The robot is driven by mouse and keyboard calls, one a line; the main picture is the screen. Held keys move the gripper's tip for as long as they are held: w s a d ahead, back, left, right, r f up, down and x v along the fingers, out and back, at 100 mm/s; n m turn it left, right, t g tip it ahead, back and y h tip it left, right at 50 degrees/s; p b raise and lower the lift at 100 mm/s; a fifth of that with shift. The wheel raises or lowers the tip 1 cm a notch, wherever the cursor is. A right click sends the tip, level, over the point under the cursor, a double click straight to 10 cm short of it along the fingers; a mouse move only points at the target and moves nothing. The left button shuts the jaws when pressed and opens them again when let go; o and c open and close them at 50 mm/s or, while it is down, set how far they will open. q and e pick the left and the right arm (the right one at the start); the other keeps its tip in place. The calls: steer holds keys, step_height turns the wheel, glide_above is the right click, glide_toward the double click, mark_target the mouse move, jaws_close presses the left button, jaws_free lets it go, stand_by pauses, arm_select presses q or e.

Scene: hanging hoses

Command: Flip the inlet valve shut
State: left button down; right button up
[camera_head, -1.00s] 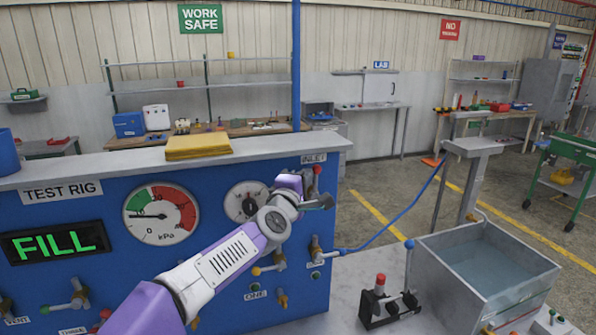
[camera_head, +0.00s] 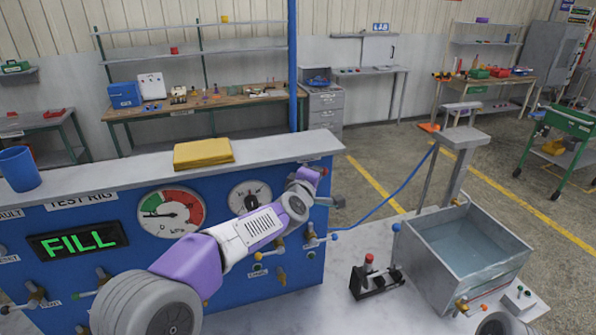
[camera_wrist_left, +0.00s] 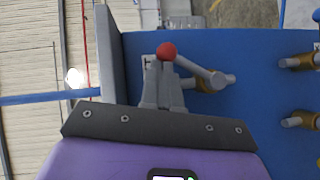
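The inlet valve is at the upper right of the blue test rig panel (camera_head: 225,262). In the left wrist view its red ball knob (camera_wrist_left: 166,51) sits on a grey lever (camera_wrist_left: 195,67) that runs to a brass body (camera_wrist_left: 210,84). The lever points towards the panel's top edge. My left gripper (camera_wrist_left: 165,82) has its fingers close together and empty, with the tips right at the knob; I cannot tell whether they touch. In the head view my left gripper (camera_head: 332,202) is at the panel's right end and hides most of the valve. My right gripper is not in view.
The panel display (camera_head: 78,241) reads FILL. Other brass valves (camera_wrist_left: 300,62) are nearby. A water tank (camera_head: 462,250) and a black stand with a red knob (camera_head: 372,276) are at right.

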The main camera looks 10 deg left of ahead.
arm_select(q)
steer(key=w+d+f, duration=0.3)
steer(key=d, duration=0.2)
steer(key=shift+d+f+b, duration=0.15)
steer(key=shift+f+b, duration=0.2)
stand_by(0.4)
stand_by(0.6)
steer(key=s+d+r+p, duration=0.2)
steer(key=s+r+p, duration=0.2)
steer(key=s+r, duration=0.4)
step_height(320, 180, up, 2)
steer(key=shift+d+p, duration=0.35)
